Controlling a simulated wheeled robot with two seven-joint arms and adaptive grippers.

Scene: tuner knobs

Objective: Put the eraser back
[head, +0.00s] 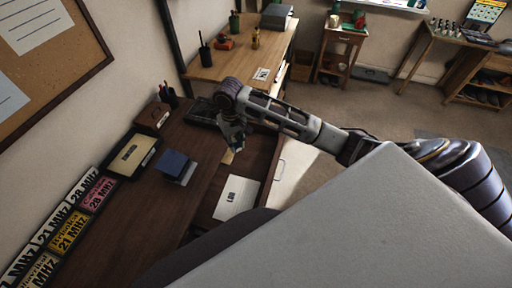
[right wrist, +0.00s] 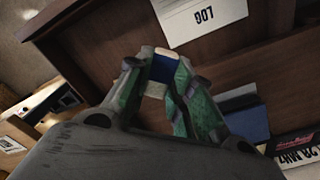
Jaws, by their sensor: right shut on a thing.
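The eraser (right wrist: 161,72), with a blue middle band and pale ends, is between the fingertips of my right gripper (right wrist: 158,80) in the right wrist view. The gripper is shut on it. In the head view my right gripper (head: 233,143) hangs over the open desk drawer (head: 257,160), near its back end. A pale bit below the fingers may be the eraser, too small to be sure. The drawer holds a white labelled sheet (head: 237,197), which also shows in the right wrist view (right wrist: 204,18). My left gripper is not in view.
On the dark desk (head: 150,215) are a blue box or book (head: 174,165), a tray (head: 131,154), a brown box (head: 152,116) and several MHz signs (head: 74,215). A lighter table (head: 235,62) with small items stands beyond.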

